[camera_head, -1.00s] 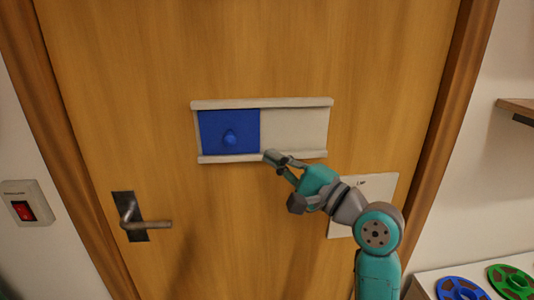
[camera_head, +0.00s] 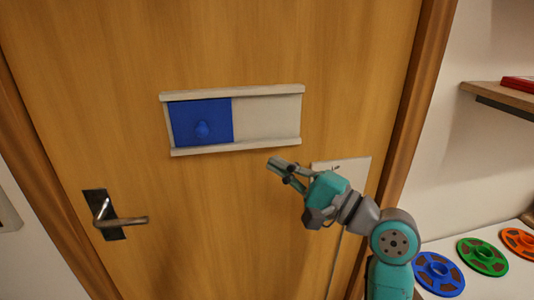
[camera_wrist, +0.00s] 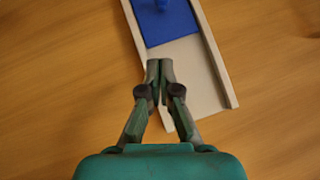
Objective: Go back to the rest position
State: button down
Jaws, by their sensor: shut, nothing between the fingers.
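My gripper (camera_head: 280,166) is shut and empty in front of the wooden door, just below the right part of the sliding sign in the head view. In the wrist view my gripper (camera_wrist: 160,66) shows its two fingertips together, over the bare part of the sign's frame. The sign has a pale frame (camera_head: 268,118) with a blue slider (camera_head: 201,122) at its left end. The blue slider (camera_wrist: 168,20) also shows at the top of the wrist view, apart from my fingers. A small blue knob (camera_head: 203,129) stands on the slider.
The door (camera_head: 230,220) has a dark lever handle (camera_head: 118,220) at left. A white plate (camera_head: 353,172) is behind my arm. At right are a wall shelf (camera_head: 498,95) and a white surface with blue (camera_head: 438,273), green (camera_head: 483,256) and orange (camera_head: 518,241) reels.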

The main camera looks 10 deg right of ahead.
jog(key=s+d+f+m+t+h, duration=0.15)
jog(key=s+f+h, duration=0.3)
jog(key=f, duration=0.75)
jog(key=s+d+f+t+h, duration=0.1)
jog(key=s+d+f+h, duration=0.3)
jog(key=f, duration=0.8)
jog(key=s+f+n+g+h, duration=0.1)
jog(key=s+f+n+h, duration=0.25)
jog(key=s+f, duration=0.8)
jog(key=s+d+n+g+h, duration=0.1)
jog(key=s+n, duration=0.9)
jog(key=s, duration=1.3)
jog(key=shift+r+g+h, duration=0.15)
jog(key=shift+g+h, duration=0.2)
jog(key=shift+h, duration=0.15)
